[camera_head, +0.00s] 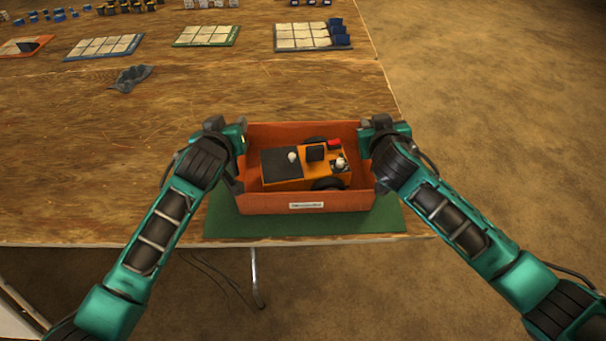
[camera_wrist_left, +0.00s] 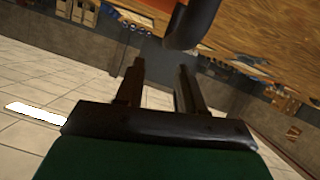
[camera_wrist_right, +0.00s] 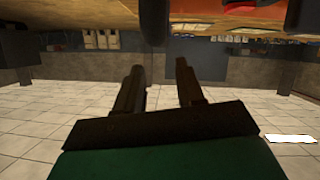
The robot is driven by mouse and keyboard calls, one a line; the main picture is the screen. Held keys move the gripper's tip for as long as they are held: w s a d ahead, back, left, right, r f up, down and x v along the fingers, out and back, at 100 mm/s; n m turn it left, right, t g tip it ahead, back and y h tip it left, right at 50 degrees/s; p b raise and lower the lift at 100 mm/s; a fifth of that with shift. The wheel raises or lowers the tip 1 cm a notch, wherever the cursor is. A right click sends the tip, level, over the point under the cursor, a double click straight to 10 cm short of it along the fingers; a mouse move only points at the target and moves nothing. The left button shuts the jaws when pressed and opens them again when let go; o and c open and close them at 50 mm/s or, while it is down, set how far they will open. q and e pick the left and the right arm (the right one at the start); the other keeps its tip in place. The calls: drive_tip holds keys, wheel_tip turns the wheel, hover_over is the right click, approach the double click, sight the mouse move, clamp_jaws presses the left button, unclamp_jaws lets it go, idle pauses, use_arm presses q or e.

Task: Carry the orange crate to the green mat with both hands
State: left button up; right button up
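The orange crate (camera_head: 268,205) rests over the green mat (camera_head: 300,228) at the table's front right corner. The mat shows along the crate's front, left and right sides. An orange toy vehicle (camera_head: 312,167) lies inside the crate. My left gripper (camera_head: 236,182) is at the crate's left wall; its fingers are apart with nothing seen between them in the left wrist view (camera_wrist_left: 157,82). My right gripper (camera_head: 366,145) is at the right wall; its fingers are also apart and empty in the right wrist view (camera_wrist_right: 161,78). Whether either gripper touches the crate is unclear.
The wooden table (camera_head: 130,190) has free room left of the crate. A dark crumpled item (camera_head: 131,78) lies farther back. Several trays, including a blue-edged one (camera_head: 105,46) and a green-edged one (camera_head: 206,36), stand at the back. The table's right edge is close to the crate.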

use_arm(q)
drive_tip(key=shift+o, duration=0.6)
use_arm(e)
drive_tip(key=shift+o, duration=0.6)
drive_tip(key=shift+s+r, duration=0.1)
drive_tip(key=shift+s, duration=0.3)
use_arm(q)
drive_tip(key=v, duration=1.2)
use_arm(e)
drive_tip(key=v, duration=1.1)
use_arm(q)
drive_tip(key=shift+f, duration=0.1)
